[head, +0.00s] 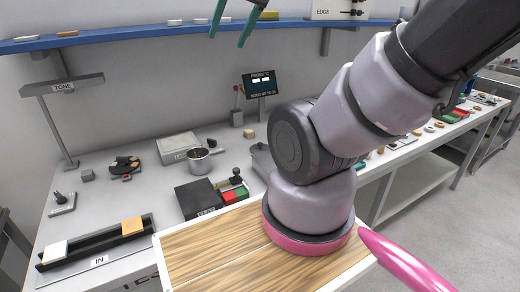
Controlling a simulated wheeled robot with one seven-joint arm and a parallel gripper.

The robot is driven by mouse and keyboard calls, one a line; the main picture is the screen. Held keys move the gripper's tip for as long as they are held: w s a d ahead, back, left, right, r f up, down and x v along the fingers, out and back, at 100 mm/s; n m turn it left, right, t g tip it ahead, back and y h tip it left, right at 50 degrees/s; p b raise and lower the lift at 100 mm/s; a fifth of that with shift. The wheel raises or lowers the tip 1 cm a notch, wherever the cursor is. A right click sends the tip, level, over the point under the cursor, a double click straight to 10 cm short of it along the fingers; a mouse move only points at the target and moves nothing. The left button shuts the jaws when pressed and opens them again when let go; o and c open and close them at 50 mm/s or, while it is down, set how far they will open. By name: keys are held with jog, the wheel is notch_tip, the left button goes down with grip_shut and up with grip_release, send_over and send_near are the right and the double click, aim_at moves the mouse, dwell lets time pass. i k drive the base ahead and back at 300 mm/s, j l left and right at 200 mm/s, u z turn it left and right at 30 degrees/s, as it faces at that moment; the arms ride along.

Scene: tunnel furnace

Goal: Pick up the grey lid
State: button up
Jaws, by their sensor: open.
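I cannot tell for certain which thing is the grey lid. A flat light-grey box-like piece (178,147) with a label lies at the back of the bench. A darker grey piece (262,160) stands further right, partly hidden behind my arm. A round metal pot (199,161) with a side handle stands between them. My gripper (227,41) shows only as two teal fingers at the top edge, in front of the blue shelf. The fingers are apart with nothing between them, well above the bench things.
The blue shelf (150,38) crosses the wall. A post with a sign (52,120), a black box (198,197) with red and green blocks, a dark IN rail (97,243) and a dark screen (260,84) stand on the bench.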

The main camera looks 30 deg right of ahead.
aim_at(259, 147)
jog(key=l, duration=1.95)
jog(key=k, duration=0.1)
